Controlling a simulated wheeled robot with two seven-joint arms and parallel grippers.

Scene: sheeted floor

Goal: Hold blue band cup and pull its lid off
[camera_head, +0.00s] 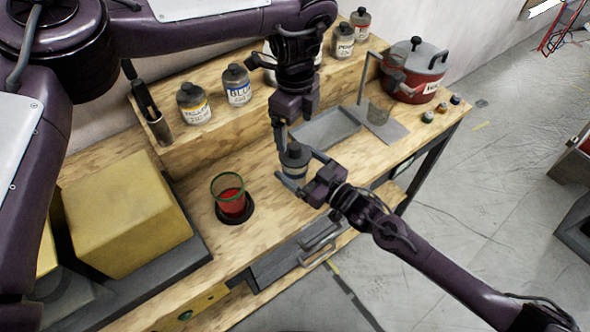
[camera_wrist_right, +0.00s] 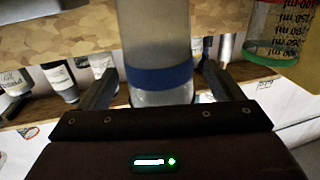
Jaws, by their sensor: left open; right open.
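The blue band cup (camera_head: 294,160) stands on the wooden bench with its grey lid on top. In the right wrist view the cup (camera_wrist_right: 160,75) is a cloudy grey cylinder with a blue band, and its ends are cut off or hidden. My right gripper (camera_head: 303,171) is open, with one finger on each side of the cup; gaps show beside the cup in the wrist view (camera_wrist_right: 160,90). My left gripper (camera_head: 291,142) points down from above, open, with its fingertips at the lid. Whether they touch the lid I cannot tell.
A red-filled glass (camera_head: 230,198) stands left of the cup. A grey tray (camera_head: 328,135) lies behind it. Labelled bottles (camera_head: 237,86) line the raised shelf. A red pot (camera_head: 414,72) stands at the back right. A yellow box (camera_head: 120,215) is at the left.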

